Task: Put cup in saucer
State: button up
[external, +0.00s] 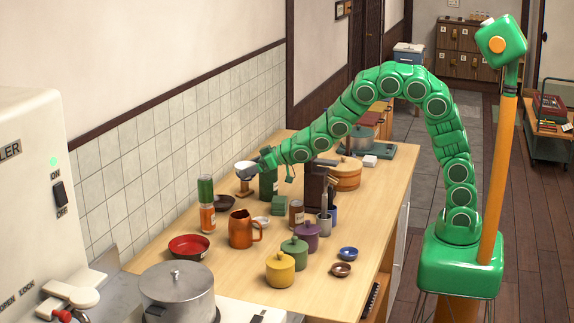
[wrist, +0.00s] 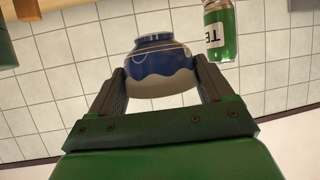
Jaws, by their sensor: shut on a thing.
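The cup (wrist: 158,62) is blue with a white wavy band, and it sits between the two fingers of my gripper (wrist: 160,88) in the wrist view. That view looks upside down, so the white band is toward the cup's rim. In the external view the cup (external: 245,166) shows a pale rim at the end of my gripper (external: 252,172), above the counter near the tiled wall. My gripper is shut on it. I cannot tell for sure which dish is the saucer; a small brown dish (external: 340,269) lies on the near right of the counter, beside a blue bowl (external: 348,253).
A dark green can (external: 268,184) stands close to my gripper; a green can (wrist: 219,34) also shows beside the cup in the wrist view. A dark dish (external: 223,202), orange mug (external: 241,229), red bowl (external: 188,247) and yellow pot (external: 280,268) crowd the counter.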

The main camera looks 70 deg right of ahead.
jog(key=d+f+m+h, duration=0.2)
jog(key=d, duration=0.4)
send_over(220, 204)
jog(key=s, duration=0.4)
jog(key=f, duration=0.8)
jog(key=shift+w+a, duration=0.25)
jog(key=shift+a, duration=0.1)
jog(key=shift+w+f, duration=0.4)
jog(key=shift+w, duration=0.15)
jog(key=shift+w+f, duration=0.15)
jog(key=shift+f, duration=1.7)
jog(key=shift+f, duration=0.1)
jog(key=o, duration=1)
